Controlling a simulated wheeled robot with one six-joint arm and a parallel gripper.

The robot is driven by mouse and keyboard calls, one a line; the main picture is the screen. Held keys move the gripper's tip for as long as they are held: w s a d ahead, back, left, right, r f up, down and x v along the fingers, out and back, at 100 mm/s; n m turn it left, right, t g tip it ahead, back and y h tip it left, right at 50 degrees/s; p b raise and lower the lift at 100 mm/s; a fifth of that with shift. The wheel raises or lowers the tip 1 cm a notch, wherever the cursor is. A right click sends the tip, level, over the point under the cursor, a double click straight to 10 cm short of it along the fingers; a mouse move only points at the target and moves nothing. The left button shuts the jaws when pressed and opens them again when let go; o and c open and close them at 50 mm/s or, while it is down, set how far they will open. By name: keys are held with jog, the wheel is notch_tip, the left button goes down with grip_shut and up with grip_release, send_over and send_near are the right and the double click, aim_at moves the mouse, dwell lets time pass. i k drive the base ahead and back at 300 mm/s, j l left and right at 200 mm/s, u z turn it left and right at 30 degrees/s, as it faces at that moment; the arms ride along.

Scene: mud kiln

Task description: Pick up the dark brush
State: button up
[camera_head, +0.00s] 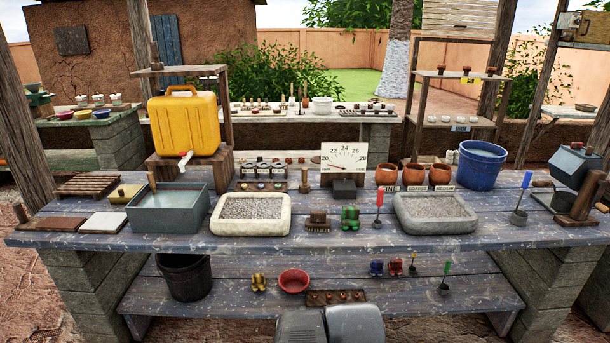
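A small dark brown brush (318,219) sits near the front edge of the blue-grey plank table (330,256), between the two stone trays. Its bristles appear to face down and toward me. A green object (350,217) of similar size stands just right of it, apart from it. My gripper is not in view. Only a grey rounded part of my own body shows at the bottom middle, below the table top.
A red-handled tool (378,207) stands to the right. The table's front strip is mostly clear.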

aim_at(318, 219)
jog(key=i+l+u, duration=0.2)
jog(key=i, duration=0.25)
jog(key=i+l+u, duration=0.15)
jog(key=i, duration=0.3)
jog(key=i+l+u, duration=0.2)
jog(key=i, duration=0.2)
jog(key=l, duration=0.05)
